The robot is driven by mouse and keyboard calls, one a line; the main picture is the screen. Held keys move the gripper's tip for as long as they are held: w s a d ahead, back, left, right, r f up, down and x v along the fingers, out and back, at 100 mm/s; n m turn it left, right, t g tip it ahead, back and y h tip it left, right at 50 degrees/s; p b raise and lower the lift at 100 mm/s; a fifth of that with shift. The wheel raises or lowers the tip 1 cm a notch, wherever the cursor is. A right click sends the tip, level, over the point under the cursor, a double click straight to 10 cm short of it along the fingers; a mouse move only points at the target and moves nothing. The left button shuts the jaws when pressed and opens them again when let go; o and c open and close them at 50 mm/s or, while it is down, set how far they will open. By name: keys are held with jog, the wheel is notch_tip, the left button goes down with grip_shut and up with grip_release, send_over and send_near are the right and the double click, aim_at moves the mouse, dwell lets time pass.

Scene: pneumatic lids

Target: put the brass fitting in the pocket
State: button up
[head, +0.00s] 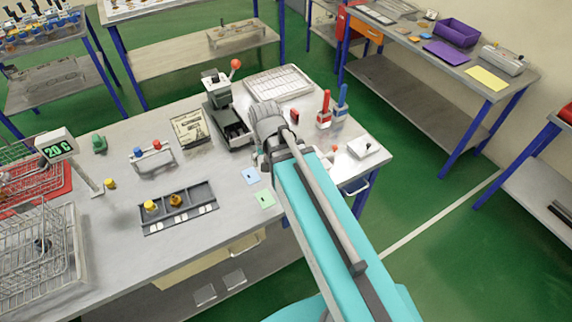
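A grey tray (163,228) with a row of pockets lies near the front edge of the bench, white labels along its front. A dark brass-coloured piece (176,200), which looks like the brass fitting, sits in or on a middle pocket. A brighter yellow piece (150,206) is in the left pocket. The right pocket (199,194) looks empty. Another small yellow piece (110,184) stands on the bench behind the tray. My gripper (264,160) is right of the tray, mostly hidden under my wrist; its fingers cannot be made out.
A press with a red knob (218,100) and a white rack (280,84) stand behind. A display post (85,172) and wire baskets (35,260) are at left. A small valve stand (152,156) is behind the tray. Blue and green cards (265,198) lie right of it.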

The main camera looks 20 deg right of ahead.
jog(key=d+n, duration=0.1)
jog(key=s+d, duration=0.1)
jog(key=d, duration=0.1)
jog(key=s+d+n, duration=0.1)
jog(key=shift+s+d+n, duration=0.25)
jog(key=shift+d+n, duration=0.05)
jog(key=shift+d, duration=0.1)
